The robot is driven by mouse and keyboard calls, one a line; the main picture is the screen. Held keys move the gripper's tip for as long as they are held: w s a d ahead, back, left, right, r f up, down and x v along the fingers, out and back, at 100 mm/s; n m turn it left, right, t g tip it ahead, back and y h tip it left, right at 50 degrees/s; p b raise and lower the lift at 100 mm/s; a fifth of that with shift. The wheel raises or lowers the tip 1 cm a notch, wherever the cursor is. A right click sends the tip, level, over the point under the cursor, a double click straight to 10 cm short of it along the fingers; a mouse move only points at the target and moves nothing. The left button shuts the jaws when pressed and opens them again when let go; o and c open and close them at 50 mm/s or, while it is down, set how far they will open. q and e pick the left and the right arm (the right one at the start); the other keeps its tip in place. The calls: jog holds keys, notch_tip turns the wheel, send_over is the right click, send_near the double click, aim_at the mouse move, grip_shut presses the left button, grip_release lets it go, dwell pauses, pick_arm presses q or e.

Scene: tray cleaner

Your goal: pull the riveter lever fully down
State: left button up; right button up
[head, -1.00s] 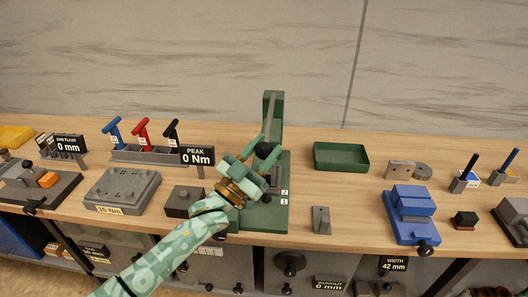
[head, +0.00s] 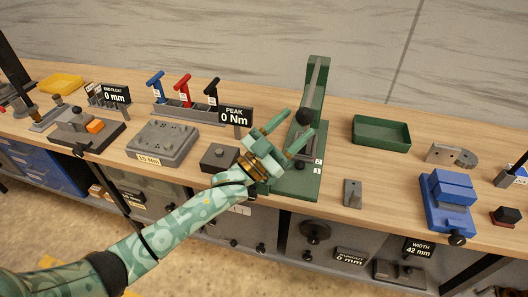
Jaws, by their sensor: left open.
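The green riveter (head: 317,92) stands upright on its green base plate (head: 306,186) at the middle of the bench. Its grey lever (head: 314,80) runs down along the front of the column to a black ball knob (head: 304,116). My left gripper (head: 284,134) is open, with its fingers apart, just to the left of and in front of the knob. I see nothing between the fingers, and cannot tell whether one touches the riveter. The gripper hides part of the base. My right gripper is not in view.
A green tray (head: 381,133) and a blue vise (head: 447,200) stand to the right. A small grey bracket (head: 352,194) is near the front edge. The "PEAK 0 Nm" sign (head: 236,116) and a dark grey block (head: 220,157) stand close left of the gripper.

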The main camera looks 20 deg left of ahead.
pick_arm(q)
jog(key=v, duration=1.2)
jog(key=shift+b, duration=0.4)
